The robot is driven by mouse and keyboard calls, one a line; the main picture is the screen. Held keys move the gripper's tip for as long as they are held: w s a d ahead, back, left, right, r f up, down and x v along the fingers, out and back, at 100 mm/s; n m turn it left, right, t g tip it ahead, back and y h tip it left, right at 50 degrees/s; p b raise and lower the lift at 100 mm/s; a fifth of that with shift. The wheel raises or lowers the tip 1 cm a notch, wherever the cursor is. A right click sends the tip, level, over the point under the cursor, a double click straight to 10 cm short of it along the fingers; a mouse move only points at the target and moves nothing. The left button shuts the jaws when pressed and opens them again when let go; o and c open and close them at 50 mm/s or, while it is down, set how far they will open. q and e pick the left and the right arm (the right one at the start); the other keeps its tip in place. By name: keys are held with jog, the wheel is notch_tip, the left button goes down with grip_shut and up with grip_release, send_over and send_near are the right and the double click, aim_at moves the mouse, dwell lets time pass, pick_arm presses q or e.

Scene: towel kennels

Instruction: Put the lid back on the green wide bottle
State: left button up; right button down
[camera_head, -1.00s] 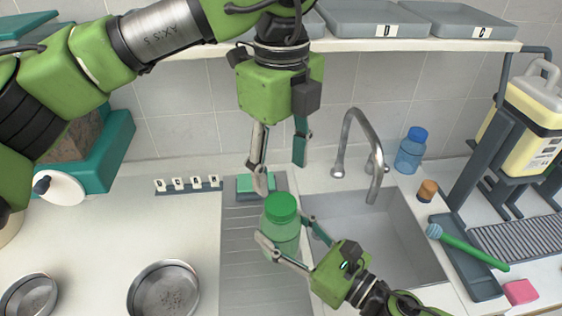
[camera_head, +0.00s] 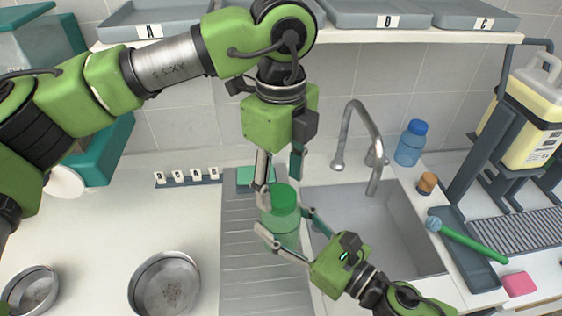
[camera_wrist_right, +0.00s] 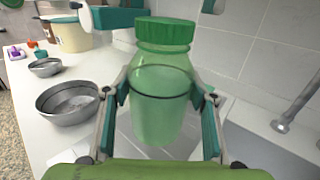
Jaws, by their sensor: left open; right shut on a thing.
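The green wide bottle (camera_head: 287,236) stands upright over the ribbed drainboard, left of the sink. Its green lid (camera_head: 285,198) sits on the bottle's mouth; it also shows in the right wrist view (camera_wrist_right: 165,33). Whether it is screwed tight I cannot tell. My right gripper (camera_head: 281,219) is shut on the bottle's body, one finger on each side, as the right wrist view shows around the bottle (camera_wrist_right: 160,110). My left gripper (camera_head: 279,187) points down from above, open, with its fingertips on either side of the lid. Whether they touch it I cannot tell.
The sink (camera_head: 385,235) with its tap (camera_head: 362,140) lies to the right. A blue bottle (camera_head: 411,143), an orange-brown capped item (camera_head: 427,183) and a green-handled brush (camera_head: 470,240) are further right. Metal bowls (camera_head: 165,285) stand on the left counter. A shelf (camera_head: 350,44) runs above.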

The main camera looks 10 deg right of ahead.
aim_at(281, 221)
pick_arm(q)
jog(key=shift+f, duration=1.2)
